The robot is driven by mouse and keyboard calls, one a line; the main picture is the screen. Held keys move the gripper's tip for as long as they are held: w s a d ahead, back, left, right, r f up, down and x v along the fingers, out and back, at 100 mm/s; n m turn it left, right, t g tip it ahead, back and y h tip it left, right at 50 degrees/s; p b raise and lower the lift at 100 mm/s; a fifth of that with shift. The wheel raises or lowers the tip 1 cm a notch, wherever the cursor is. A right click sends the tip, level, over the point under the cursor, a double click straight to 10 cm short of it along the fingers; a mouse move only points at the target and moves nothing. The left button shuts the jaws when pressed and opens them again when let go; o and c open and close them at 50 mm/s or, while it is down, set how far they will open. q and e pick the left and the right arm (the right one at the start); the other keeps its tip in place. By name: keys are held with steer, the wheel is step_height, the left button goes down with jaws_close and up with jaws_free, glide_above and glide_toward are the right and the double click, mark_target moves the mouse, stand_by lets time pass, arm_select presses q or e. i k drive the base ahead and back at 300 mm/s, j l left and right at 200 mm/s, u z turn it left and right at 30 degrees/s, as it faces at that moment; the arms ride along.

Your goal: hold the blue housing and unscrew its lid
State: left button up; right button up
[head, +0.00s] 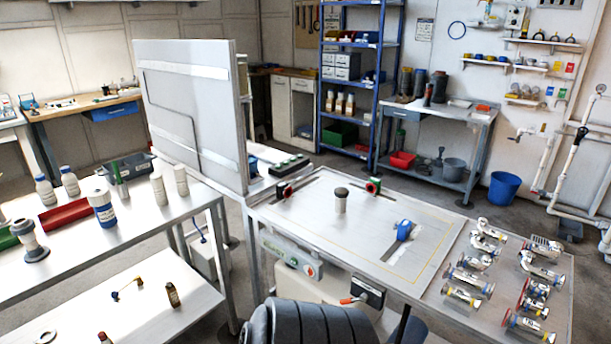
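A small blue piece (404,230) sits on the right half of the metal work table (330,245), at the upper end of a dark slot or bar. I cannot tell whether it is the blue housing. A short pale cylinder (341,205) with a dark round cap (341,192) stands upright near the middle of the same table. A white container with a blue band (104,212) stands on the left bench. No separate lid is clearly seen. Neither of my grippers shows in the head view.
A tall grey panel (190,115) rises at the left. Table space around the capped cylinder is clear.

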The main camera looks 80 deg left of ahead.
mark_target(106, 215)
steer(key=u, duration=4)
